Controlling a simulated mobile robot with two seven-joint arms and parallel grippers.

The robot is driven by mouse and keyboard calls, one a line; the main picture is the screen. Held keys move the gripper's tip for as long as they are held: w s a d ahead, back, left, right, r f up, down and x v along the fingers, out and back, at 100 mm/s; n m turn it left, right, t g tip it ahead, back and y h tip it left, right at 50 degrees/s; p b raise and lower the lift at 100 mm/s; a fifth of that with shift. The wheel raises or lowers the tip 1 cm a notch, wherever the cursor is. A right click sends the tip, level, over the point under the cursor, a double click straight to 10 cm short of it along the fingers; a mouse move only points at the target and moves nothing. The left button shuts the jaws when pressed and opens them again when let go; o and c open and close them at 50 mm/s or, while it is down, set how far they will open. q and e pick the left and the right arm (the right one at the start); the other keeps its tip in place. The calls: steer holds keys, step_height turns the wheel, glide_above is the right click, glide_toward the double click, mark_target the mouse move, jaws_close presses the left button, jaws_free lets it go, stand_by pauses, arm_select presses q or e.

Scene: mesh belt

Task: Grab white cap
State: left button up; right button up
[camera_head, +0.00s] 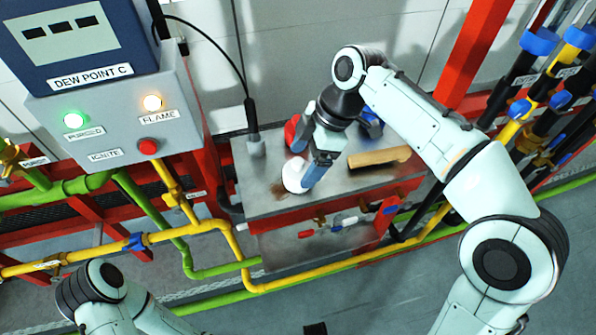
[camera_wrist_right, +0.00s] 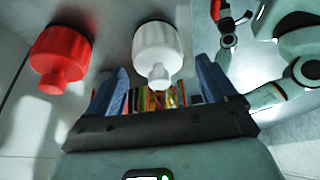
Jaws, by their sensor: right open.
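The white cap (camera_head: 293,176) sits on the grey bench top at its left part. In the right wrist view the white cap (camera_wrist_right: 157,48) has a wide body and a narrower knob. My right gripper (camera_head: 306,180) is at the cap, with a blue finger beside it on the right. In the wrist view the right gripper (camera_wrist_right: 161,80) is open, and the cap's knob shows between the two blue fingers. I cannot tell whether they touch it. My left arm shows at the bottom left of the head view; its gripper is out of frame.
A red cap (camera_wrist_right: 62,55) stands beside the white one; it also shows in the head view (camera_head: 293,132). A blue item (camera_head: 370,128) and a wooden-handled brush (camera_head: 379,157) lie to the right on the grey bench (camera_head: 260,203). A control box (camera_head: 110,120) stands at left.

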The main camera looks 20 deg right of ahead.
mark_target(294, 170)
steer(key=x, duration=0.2)
steer(key=b+x, duration=0.1)
steer(key=x, duration=0.2)
steer(key=shift+w+a+r, duration=0.1)
steer(key=shift+a, duration=0.1)
steer(key=c, duration=0.9)
steer(key=shift+c, duration=0.2)
steer(key=shift+r, duration=0.1)
